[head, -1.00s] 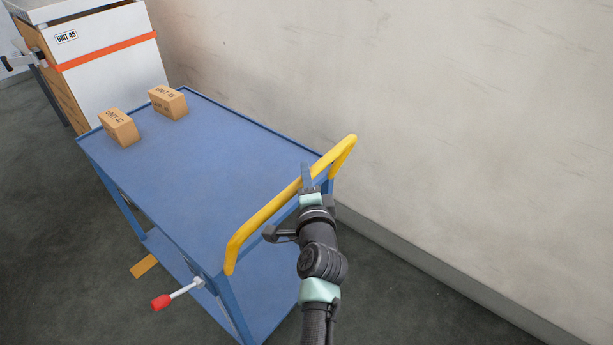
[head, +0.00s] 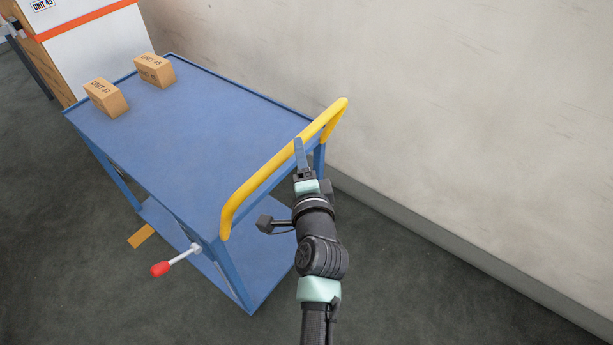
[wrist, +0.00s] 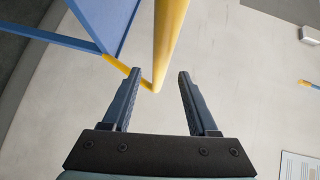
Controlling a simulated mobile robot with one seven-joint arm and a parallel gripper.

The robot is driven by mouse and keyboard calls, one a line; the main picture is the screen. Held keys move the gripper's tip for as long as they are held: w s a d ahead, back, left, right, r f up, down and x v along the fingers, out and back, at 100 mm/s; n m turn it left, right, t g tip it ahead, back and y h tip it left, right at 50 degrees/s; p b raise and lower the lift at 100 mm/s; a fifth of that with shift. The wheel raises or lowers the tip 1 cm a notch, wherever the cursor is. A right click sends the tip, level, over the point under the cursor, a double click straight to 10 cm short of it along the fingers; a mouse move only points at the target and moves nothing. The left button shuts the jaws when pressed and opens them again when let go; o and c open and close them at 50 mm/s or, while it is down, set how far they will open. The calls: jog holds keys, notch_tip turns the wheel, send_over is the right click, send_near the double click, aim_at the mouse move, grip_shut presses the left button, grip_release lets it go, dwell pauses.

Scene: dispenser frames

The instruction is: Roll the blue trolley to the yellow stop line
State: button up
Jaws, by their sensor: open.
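The blue trolley (head: 200,125) stands beside the wall in the head view, with its yellow push handle (head: 250,185) at the near end. The handle also crosses the top middle of the wrist view (wrist: 167,40). My gripper (head: 299,152) is open at the handle's right half. In the wrist view the handle lines up between my two fingers (wrist: 159,76); whether it lies fully between the tips is unclear. A red-knobbed lever (head: 160,269) sticks out from the trolley's near lower left. A yellow-orange floor strip (head: 141,236) shows beside the trolley's left side, partly hidden by it.
Two small cardboard boxes (head: 106,97) (head: 155,70) stand on the trolley's far end. A white cabinet with an orange stripe (head: 95,50) stands beyond that end. The wall (head: 460,90) runs close along the right. The dark floor at left (head: 50,200) is clear.

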jog(key=v, duration=0.7)
jog(key=shift+d+r, duration=0.1)
notch_tip(320, 180, up, 29)
jog(key=n+t+p, duration=0.2)
jog(key=n+t, duration=0.3)
jog(key=n, duration=0.3)
jog(key=s+r+n+t+h, duration=0.1)
jog(key=s+r, duration=0.3)
jog(key=r, duration=0.4)
jog(key=s+d+r+n+t+h+p, duration=0.1)
jog(key=s+r+n+t, duration=0.2)
jog(key=s+r, duration=0.2)
jog(key=s+r+n+t+p, duration=0.1)
jog(key=s+r, duration=0.4)
jog(key=r, duration=0.7)
jog(key=shift+d+n+t+h, duration=0.4)
jog(key=shift+n+t, duration=0.2)
jog(key=shift+n, duration=0.1)
jog(key=shift+w+r, duration=0.1)
